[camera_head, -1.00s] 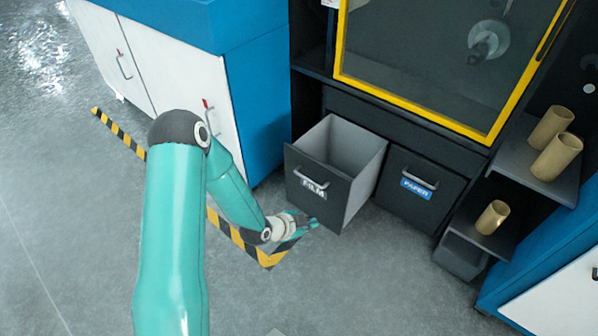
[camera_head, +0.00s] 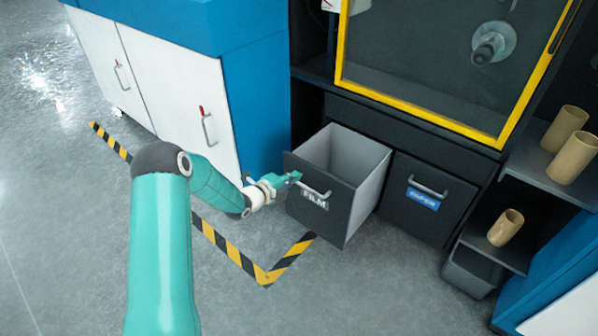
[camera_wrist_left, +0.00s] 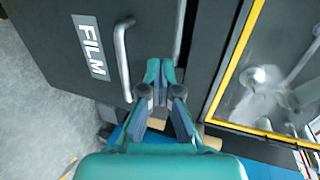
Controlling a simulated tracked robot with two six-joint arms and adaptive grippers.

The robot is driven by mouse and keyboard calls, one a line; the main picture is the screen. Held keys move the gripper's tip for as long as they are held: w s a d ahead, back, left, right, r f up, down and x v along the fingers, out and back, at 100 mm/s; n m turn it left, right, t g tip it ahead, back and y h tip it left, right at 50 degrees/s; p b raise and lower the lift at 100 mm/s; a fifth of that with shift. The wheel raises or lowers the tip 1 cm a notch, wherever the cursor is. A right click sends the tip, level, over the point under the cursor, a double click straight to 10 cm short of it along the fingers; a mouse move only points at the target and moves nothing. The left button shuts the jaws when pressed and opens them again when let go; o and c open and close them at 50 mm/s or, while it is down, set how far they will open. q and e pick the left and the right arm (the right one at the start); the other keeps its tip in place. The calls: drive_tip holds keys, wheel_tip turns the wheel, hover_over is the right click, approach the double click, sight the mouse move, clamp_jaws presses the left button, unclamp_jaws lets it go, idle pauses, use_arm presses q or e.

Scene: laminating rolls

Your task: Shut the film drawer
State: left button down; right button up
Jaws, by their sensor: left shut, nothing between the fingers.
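The film drawer (camera_head: 322,200) is a dark-fronted grey bin labelled FILM, pulled out from the machine and empty as far as its inside shows. Its grey bar handle (camera_head: 314,189) is on the front; the handle (camera_wrist_left: 123,60) also shows in the left wrist view beside the FILM label. My left gripper (camera_head: 293,177) is shut and empty at the upper left part of the drawer front. In the left wrist view its fingertips (camera_wrist_left: 160,70) are to the right of the handle, over the dark front. I cannot tell whether they touch it. My right gripper is not in view.
The closed PAPER drawer (camera_head: 427,195) is to the right of the film drawer. A yellow-framed window (camera_head: 430,60) is above. Shelves at right hold brown cardboard tubes (camera_head: 571,158). White cabinets (camera_head: 175,90) stand at left. Open floor lies in front, with striped tape (camera_head: 238,258).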

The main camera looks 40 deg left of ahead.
sight(308, 167)
use_arm(q)
drive_tip(key=shift+w+d+f+b, duration=0.15)
drive_tip(key=shift+w+b, duration=0.25)
drive_tip(key=shift+w, duration=1.9)
